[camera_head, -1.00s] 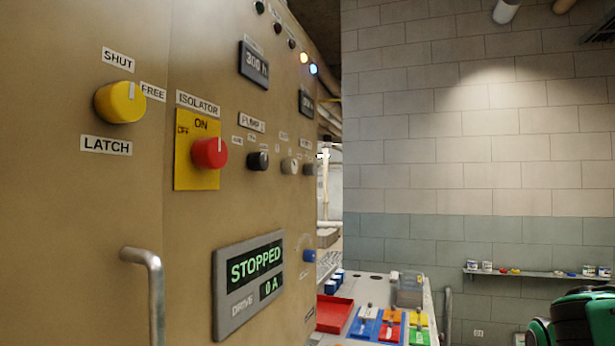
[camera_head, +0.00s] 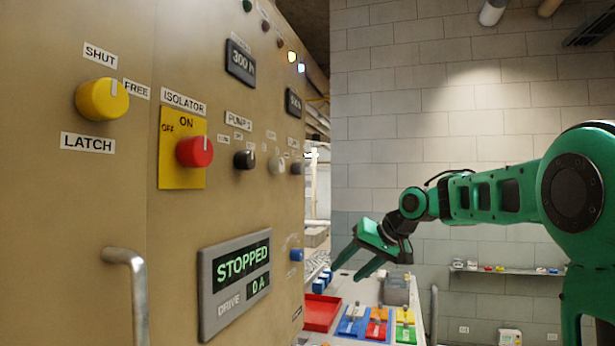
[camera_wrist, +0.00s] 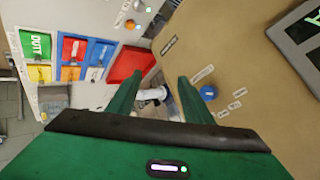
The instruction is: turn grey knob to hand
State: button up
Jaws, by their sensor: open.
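On the tan cabinet, right of a black knob (camera_head: 245,159), are a pale whitish knob (camera_head: 276,165) and a darker grey knob (camera_head: 297,167). Their small labels are too small to read in the head view. My gripper (camera_head: 348,268) is open and empty, to the right of the cabinet and lower than these knobs, apart from them. In the wrist view its two green fingers (camera_wrist: 157,82) are spread. The cabinet face lies on the right there, with a blue knob (camera_wrist: 208,92); I cannot make out the grey knob.
The cabinet also bears a yellow knob (camera_head: 102,100), a red isolator knob (camera_head: 194,151), a STOPPED display (camera_head: 235,282) and a protruding metal handle (camera_head: 128,270). A bench holds a red tray (camera_head: 321,313) and coloured plates (camera_head: 377,331). A shelf (camera_head: 510,271) runs along the wall.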

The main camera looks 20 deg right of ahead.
aim_at(303, 169)
jog(key=w+a+r+n+t+y, duration=0.1)
jog(key=w+r+y, duration=0.2)
jog(key=r, duration=0.4)
jog(key=w+a+r+n+t+y, duration=0.1)
jog(key=w+a+r+y, duration=0.15)
jog(key=r, duration=0.45)
jog(key=s+d+r+n+y, duration=0.1)
jog(key=s+d+r+y, duration=0.1)
jog(key=r, duration=0.4)
jog(key=s+d+r+n+y, duration=0.1)
jog(key=s+r+y, duration=0.15)
jog(key=r, duration=0.25)
jog(key=x, duration=1.1)
jog(key=shift+w+d+r, duration=0.15)
jog(key=shift+r, duration=0.15)
jog(key=c, duration=1.1)
jog(key=shift+o, duration=0.2)
jog(key=shift+d, duration=0.15)
jog(key=shift+n, duration=0.3)
